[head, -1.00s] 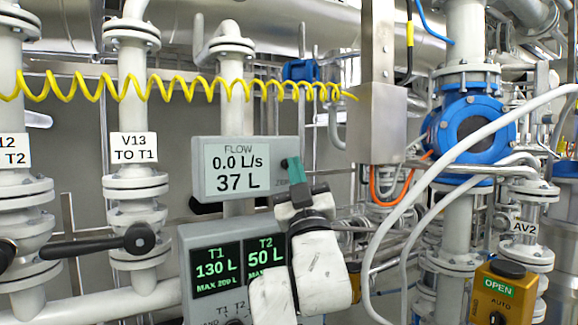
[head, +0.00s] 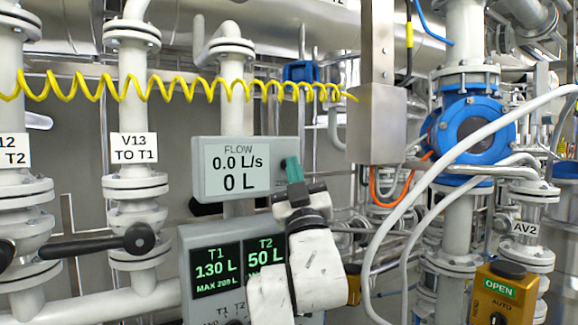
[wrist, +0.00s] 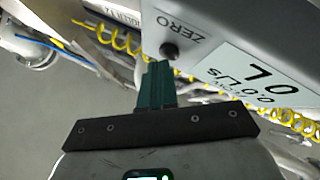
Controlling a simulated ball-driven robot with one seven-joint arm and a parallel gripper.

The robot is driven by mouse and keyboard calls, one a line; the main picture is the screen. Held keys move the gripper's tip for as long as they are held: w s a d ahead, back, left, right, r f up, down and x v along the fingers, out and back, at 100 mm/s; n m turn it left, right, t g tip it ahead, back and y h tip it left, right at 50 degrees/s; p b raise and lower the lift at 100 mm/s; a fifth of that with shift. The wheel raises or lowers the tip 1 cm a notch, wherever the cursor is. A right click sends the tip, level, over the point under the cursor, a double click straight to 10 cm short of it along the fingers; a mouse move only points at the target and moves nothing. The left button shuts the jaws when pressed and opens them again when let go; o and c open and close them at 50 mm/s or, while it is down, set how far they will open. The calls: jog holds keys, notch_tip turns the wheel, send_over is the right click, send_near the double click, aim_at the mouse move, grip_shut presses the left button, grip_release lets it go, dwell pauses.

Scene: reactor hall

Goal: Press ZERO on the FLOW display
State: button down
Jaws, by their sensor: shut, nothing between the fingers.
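The FLOW display (head: 236,167) is a grey box whose screen reads 0.0 L/s and 0 L. It also shows in the wrist view (wrist: 225,40), upside down. The ZERO button (wrist: 169,50) is a dark round knob beside the word ZERO. My gripper (head: 293,168) is shut and empty, with teal fingers at the right end of the display. In the wrist view the fingertips (wrist: 157,66) are just short of the button, close to it; I cannot tell whether they touch. In the head view the fingers cover part of the button area.
Below the display is a panel (head: 215,236) reading T1 130 L and T2 50 L. A coiled yellow hose (head: 180,86) runs above. A steel box (head: 376,125) and a white hose (head: 450,155) are to the right. The V13 valve handle (head: 100,243) is left.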

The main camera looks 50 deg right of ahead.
jog(key=shift+s+a, duration=0.25)
jog(key=shift+s, duration=0.6)
jog(key=shift+s+p, duration=0.1)
jog(key=shift+p, duration=0.2)
jog(key=s, duration=0.2)
jog(key=s+a+p, duration=0.1)
jog(key=s, duration=0.1)
jog(key=shift+s+a, duration=0.2)
jog(key=shift+s, duration=0.1)
